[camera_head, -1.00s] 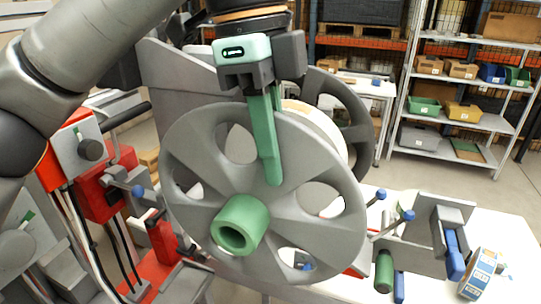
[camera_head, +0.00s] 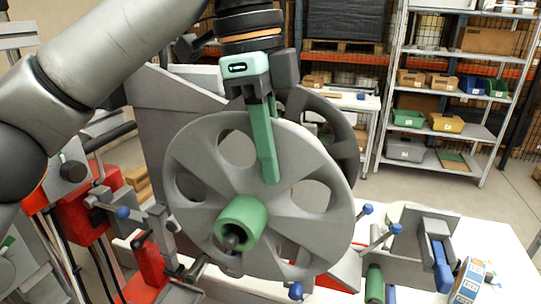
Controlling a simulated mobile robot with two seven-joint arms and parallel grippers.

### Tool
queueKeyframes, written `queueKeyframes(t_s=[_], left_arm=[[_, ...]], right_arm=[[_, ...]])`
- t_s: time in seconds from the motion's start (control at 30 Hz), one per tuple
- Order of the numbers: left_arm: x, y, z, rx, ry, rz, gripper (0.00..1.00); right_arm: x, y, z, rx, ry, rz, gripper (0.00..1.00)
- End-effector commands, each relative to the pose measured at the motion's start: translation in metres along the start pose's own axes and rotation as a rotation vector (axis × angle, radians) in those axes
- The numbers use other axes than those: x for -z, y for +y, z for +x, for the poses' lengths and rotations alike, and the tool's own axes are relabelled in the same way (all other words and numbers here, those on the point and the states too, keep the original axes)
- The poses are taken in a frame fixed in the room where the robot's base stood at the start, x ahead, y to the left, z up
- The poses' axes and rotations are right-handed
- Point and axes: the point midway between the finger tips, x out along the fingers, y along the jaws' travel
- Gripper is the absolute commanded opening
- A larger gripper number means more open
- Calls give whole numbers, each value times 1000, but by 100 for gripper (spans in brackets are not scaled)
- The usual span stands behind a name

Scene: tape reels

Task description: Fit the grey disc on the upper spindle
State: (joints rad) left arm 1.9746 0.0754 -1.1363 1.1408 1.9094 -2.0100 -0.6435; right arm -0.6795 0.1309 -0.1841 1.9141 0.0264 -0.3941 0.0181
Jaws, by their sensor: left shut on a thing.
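The grey disc (camera_head: 318,232) is a large spoked wheel with several round openings and a green hub (camera_head: 240,214) on its near face. My left gripper (camera_head: 266,150) comes down from above, and its green fingers are shut on the disc's upper part. The disc stands upright, facing me. A dark rod tip (camera_head: 233,241) shows inside the hub's bore; it looks like the end of the upper spindle, but how far the disc sits on it is hidden. A second grey flange (camera_head: 335,120) stands behind the disc, partly covered. My right gripper is not in view.
A grey machine panel (camera_head: 165,105) stands behind the disc. Red machine parts (camera_head: 85,215) and blue-knobbed levers are at the lower left. A white table (camera_head: 490,235) at right holds a grey bracket (camera_head: 420,250), a green cylinder (camera_head: 374,284) and a blue-white box (camera_head: 468,282).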

Motion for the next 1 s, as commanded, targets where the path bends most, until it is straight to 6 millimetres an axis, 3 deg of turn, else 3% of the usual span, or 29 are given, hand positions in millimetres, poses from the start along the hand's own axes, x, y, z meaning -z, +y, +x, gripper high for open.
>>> queueKeyframes(t_s=[0.5, 1.0], left_arm=[[1, -33, -1, 1, 0, -1, 0], [0, -38, -1, 2, 0, 0, 0]], right_arm=[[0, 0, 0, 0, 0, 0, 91], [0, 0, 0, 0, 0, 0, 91]])
